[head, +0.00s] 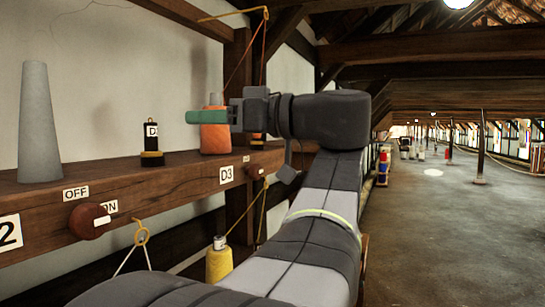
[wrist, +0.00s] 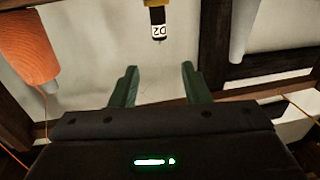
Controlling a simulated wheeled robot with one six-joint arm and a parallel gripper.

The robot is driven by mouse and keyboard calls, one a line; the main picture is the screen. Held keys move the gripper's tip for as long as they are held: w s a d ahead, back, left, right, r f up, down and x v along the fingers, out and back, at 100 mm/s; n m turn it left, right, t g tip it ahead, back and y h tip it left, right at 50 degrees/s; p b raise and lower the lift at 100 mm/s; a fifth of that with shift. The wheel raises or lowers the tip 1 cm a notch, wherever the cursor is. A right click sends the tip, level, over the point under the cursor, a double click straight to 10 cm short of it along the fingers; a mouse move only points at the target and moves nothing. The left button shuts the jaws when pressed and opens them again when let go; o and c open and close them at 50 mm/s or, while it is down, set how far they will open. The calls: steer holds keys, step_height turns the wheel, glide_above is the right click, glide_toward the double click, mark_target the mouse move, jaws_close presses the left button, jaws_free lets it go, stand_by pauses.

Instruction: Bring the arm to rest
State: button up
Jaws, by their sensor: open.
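My arm reaches up from the bottom of the head view, with my gripper (head: 193,117) at shelf height, its green fingers pointing left. In the head view the fingers overlap the orange spool (head: 215,137); I cannot tell from there how far apart they are. In the wrist view, which looks upside down, my gripper (wrist: 158,72) has its two green fingers apart with nothing between them. The orange spool (wrist: 25,50) is off to the left there, clear of the fingers.
On the wooden shelf (head: 170,180) stand a grey cone (head: 40,125) and a small black bottle (head: 151,143), labelled D2 in the wrist view (wrist: 158,25). The floor (head: 450,240) to the right is open, with posts further back.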

mark_target(156, 125)
steer(key=p+x, duration=0.2)
steer(key=x, duration=0.9)
steer(key=shift+w+a+p, duration=0.1)
steer(key=shift+a+p, duration=0.2)
steer(key=shift+a+f, duration=0.2)
steer(key=shift+f, duration=0.4)
steer(key=shift+w, duration=0.1)
